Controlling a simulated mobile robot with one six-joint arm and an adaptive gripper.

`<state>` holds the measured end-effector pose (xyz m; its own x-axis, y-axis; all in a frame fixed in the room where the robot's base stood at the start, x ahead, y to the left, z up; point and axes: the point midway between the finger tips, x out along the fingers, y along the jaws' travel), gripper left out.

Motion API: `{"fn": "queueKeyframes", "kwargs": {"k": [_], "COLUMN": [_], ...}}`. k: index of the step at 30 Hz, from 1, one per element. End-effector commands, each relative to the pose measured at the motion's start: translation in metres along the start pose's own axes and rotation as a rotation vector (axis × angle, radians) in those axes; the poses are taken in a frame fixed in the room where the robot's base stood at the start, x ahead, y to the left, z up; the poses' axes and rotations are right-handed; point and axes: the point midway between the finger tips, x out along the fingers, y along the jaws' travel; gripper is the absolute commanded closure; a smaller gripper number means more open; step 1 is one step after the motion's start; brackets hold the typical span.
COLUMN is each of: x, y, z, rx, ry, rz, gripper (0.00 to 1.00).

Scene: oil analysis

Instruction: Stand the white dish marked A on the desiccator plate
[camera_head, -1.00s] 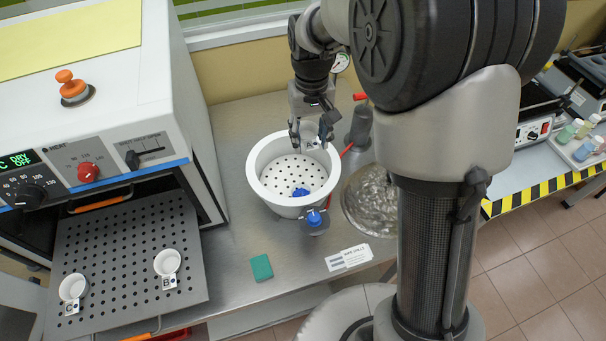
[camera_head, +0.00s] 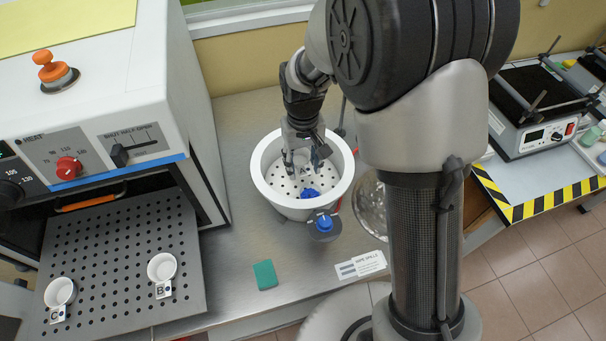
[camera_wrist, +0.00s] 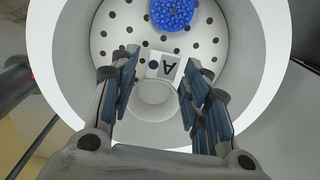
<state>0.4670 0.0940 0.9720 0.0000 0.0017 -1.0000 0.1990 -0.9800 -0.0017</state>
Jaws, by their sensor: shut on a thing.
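The white dish marked A (camera_wrist: 155,93) is between the fingers of my gripper (camera_wrist: 158,100) in the wrist view, its A tag pointing toward the blue beads. In the head view the dish (camera_head: 302,161) is partly hidden by the fingers of my gripper (camera_head: 303,163). My gripper is shut on it, reaching down inside the white desiccator bowl (camera_head: 343,185). The perforated desiccator plate (camera_head: 282,181) lies below the dish, which looks upright and low over it. I cannot tell whether the dish touches the plate.
Blue beads (camera_head: 310,194) show at the plate's front. A blue-knobbed fitting (camera_head: 324,223) sticks out of the bowl's front. Dishes B (camera_head: 161,267) and C (camera_head: 60,291) stand on the oven shelf (camera_head: 115,240). A green block (camera_head: 265,274) lies on the bench.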

Motion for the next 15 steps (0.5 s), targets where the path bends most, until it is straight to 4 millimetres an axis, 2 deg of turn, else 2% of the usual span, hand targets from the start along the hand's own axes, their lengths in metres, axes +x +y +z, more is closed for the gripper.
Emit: {"fn": "queueKeyframes", "kwargs": {"k": [9,15], "x": [0.041,0.042], "y": [0.0,0.0], "z": [0.001,0.0], "rx": [0.0,0.0], "ry": [-0.002,0.0], "rz": [0.0,0.0], "gripper": [0.8,0.8]}}
